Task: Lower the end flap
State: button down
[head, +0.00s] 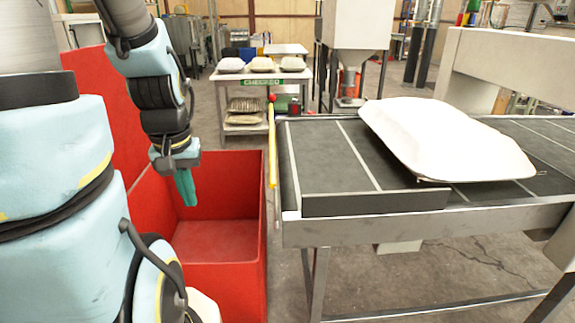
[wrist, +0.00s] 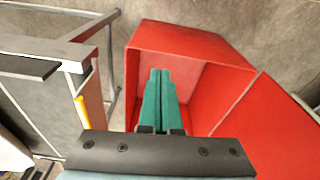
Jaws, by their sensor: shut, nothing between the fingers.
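The end flap (head: 272,150) appears as a narrow yellow-edged strip along the left end of the dark-topped table (head: 320,160), with a red knob at its far end. It looks raised, standing about edge-on to the head camera, so its face is hidden. In the wrist view its yellow edge (wrist: 82,108) shows at left. My gripper (head: 187,203) has green fingers, shut together and empty. It points down over the red bin, left of the flap and apart from it. The shut fingers also show in the wrist view (wrist: 160,72).
A large white pillow (head: 440,138) lies on the table, right of its bare left part. The red bin (head: 265,225) stands open and looks empty, beside the table end. A table with a "CHECKED" sign (head: 262,83) and several pillows stands behind.

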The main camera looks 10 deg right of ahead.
jog(key=w+d+r+m+g+y+p, duration=0.2)
jog(key=w+d+m+y, duration=0.1)
jog(key=w+d+m, duration=1.05)
jog(key=w+d+r+m+t+y, duration=0.1)
jog(key=d+m+y, duration=0.2)
jog(key=d, duration=1.6)
jog(key=shift+w+d+m+t+y+p, duration=0.3)
jog(key=shift+d+m+y+p, duration=0.15)
jog(key=shift+m, duration=0.8)
jog(key=a+r+p+x, duration=0.1)
jog(key=p+x, duration=0.3)
jog(key=x, duration=0.9)
jog(key=shift+w+a+r, duration=0.2)
jog(key=shift+a+r, duration=0.15)
jog(key=shift+a, duration=0.3)
jog(key=shift+a, duration=0.1)
